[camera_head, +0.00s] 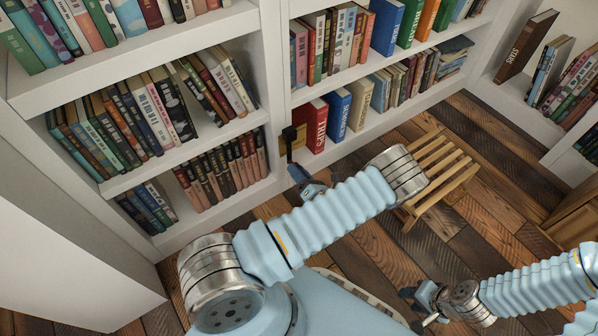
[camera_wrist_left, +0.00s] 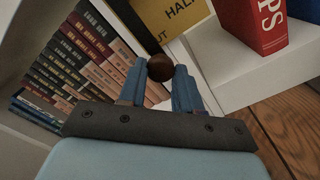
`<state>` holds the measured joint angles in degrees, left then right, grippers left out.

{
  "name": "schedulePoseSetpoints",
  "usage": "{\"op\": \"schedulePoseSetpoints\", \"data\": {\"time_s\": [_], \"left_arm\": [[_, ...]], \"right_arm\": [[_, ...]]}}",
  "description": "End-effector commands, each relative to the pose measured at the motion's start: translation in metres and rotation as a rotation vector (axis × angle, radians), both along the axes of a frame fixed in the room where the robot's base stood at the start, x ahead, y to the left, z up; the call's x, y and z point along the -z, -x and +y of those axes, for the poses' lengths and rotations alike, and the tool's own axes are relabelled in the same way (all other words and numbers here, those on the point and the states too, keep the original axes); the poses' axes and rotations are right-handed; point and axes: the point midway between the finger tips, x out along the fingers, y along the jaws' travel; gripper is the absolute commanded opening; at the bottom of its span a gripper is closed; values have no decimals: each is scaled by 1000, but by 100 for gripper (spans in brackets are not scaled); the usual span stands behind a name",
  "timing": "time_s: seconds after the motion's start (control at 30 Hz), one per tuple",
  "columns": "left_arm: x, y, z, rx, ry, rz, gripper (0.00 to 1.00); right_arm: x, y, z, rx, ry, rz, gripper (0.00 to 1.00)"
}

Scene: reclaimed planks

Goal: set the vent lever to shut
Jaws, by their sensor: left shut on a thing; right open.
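The vent lever is mounted on the white upright between the bookcases. Its yellow plate (camera_head: 294,136) also shows in the left wrist view (camera_wrist_left: 172,14), with the lettering "HALF" and a partly hidden "UT". The lever's dark brown round knob (camera_wrist_left: 160,67) sits between the blue fingers of my left gripper (camera_wrist_left: 160,88), close to the "UT" lettering. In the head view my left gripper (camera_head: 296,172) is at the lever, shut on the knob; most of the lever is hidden. My right gripper (camera_head: 412,309) is open and empty, low over the floor.
Shelves of books (camera_head: 224,170) stand left of the lever. A red book (camera_head: 313,126) and blue books stand close on its right. A slatted wooden stool (camera_head: 440,166) is on the plank floor (camera_head: 490,190) behind my left arm. Open floor lies to the right.

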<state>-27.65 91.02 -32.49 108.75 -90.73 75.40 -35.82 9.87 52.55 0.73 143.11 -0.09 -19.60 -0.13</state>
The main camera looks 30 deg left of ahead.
Motion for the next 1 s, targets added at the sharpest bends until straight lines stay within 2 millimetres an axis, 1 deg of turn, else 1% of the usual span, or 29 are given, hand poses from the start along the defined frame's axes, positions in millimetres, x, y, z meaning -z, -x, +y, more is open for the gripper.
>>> {"op": "schedulePoseSetpoints", "data": {"time_s": [0.1,0.13,0.27,0.3,0.57,0.67,0.77,1.0], "left_arm": [[1,1,-1,-1,-1,4,0],[1,1,-1,-1,-1,4,36],[0,1,0,-1,-1,3,56],[0,1,0,-1,-1,3,59],[0,1,-1,0,0,1,59],[0,3,-7,1,0,1,59],[0,9,-23,4,0,2,59],[0,32,-78,4,0,1,59]], "right_arm": [[0,0,0,0,0,0,43],[0,0,0,0,0,0,43],[0,0,0,0,0,0,43],[0,0,0,0,0,0,43],[0,0,0,0,0,0,43],[-1,0,0,0,0,0,43],[-2,0,0,0,0,-1,43],[-5,0,-1,1,1,-2,43]]}}
